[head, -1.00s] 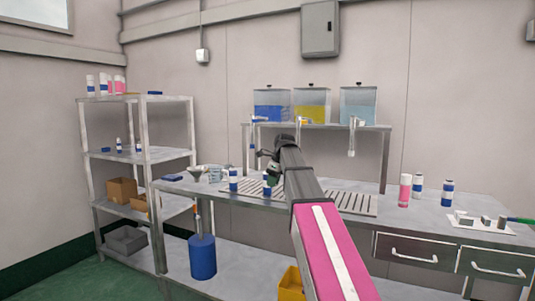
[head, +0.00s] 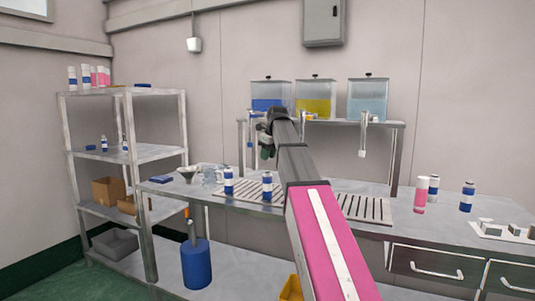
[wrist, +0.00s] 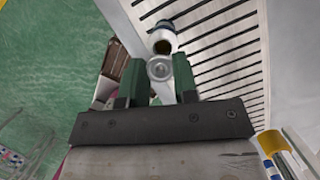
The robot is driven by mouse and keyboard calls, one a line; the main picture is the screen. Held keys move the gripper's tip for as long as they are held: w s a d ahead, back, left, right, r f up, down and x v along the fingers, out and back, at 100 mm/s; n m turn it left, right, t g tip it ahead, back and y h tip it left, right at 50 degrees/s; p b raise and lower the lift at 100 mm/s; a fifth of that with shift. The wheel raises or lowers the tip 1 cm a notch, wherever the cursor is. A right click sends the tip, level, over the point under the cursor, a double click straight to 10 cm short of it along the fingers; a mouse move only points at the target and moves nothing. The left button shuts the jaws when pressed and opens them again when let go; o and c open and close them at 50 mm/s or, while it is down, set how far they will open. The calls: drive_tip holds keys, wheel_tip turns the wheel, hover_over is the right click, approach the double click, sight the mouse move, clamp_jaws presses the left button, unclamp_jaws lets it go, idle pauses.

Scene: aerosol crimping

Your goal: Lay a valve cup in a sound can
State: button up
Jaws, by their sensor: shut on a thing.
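My gripper (wrist: 150,84) has green fingers and is shut on a valve cup (wrist: 160,69), a small round grey metal piece, in the wrist view. In the head view my gripper (head: 267,146) is above the bench, and the cup is too small to make out. Two white and blue cans stand below it on the bench: a left can (head: 228,181) and a right can (head: 267,187). In the wrist view an open-topped can (wrist: 161,41) shows just beyond the cup, apart from it in the picture. A white shape behind the fingers is partly hidden.
The bench has slotted grates (head: 365,208). A funnel (head: 187,173) and jug (head: 211,176) stand left of the cans. Liquid tanks (head: 315,97) sit on a raised shelf behind.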

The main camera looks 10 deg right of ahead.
sight(268, 174)
drive_tip(key=shift+f, duration=2.35)
drive_tip(key=o, duration=1.5)
drive_tip(key=shift+r, duration=0.15)
drive_tip(key=shift+r, duration=3.4)
